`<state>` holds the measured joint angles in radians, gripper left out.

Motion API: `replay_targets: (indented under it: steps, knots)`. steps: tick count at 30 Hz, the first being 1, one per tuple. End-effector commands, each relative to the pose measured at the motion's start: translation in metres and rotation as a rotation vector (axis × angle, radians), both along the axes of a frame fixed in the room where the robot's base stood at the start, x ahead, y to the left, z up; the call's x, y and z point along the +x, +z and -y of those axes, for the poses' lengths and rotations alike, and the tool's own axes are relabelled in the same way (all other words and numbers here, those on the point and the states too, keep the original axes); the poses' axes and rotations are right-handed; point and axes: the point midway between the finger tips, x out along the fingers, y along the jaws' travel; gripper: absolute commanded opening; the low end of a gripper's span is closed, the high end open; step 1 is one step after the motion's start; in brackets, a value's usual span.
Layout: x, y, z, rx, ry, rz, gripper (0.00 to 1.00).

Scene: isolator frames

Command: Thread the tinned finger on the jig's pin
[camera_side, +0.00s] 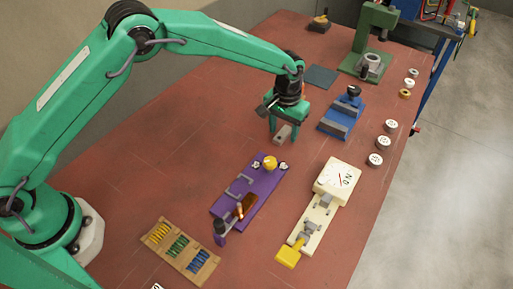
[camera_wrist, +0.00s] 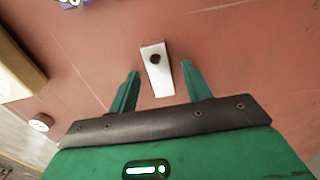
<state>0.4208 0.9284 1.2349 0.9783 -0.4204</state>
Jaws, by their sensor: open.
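The tinned finger (camera_wrist: 155,74) is a pale silver, tapering piece with a dark round hole near its wide end. In the side view, the finger (camera_side: 283,134) lies on the red-brown bench below my gripper (camera_side: 284,119). In the wrist view, my gripper (camera_wrist: 160,72) is open, with one green jaw on each side of the finger and a gap to both. A purple corner (camera_wrist: 70,3) shows at the wrist view's top edge.
A blue fixture (camera_side: 341,117) stands right of my gripper. A cream dial gauge (camera_side: 337,180) is right of the jig. A tray of coloured coils (camera_side: 180,248) lies in front. Several white spools (camera_side: 383,142) line the right edge. Bench around the finger is clear.

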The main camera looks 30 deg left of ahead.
Motion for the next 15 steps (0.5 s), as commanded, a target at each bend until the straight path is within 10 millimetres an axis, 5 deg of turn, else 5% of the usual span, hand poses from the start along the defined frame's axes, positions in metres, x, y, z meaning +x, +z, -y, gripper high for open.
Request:
replay_targets:
  steps: [4, 11, 15]
  knots:
    - [0.0, 0.0002, 0.0, 0.0, 0.0, 0.0, 0.45]
    - [0.0, 0.0003, 0.0, 0.0, 0.0, 0.0, 0.0]
    - [0.0004, 0.0008, 0.0002, -0.001, 0.0, 0.001, 0.0]
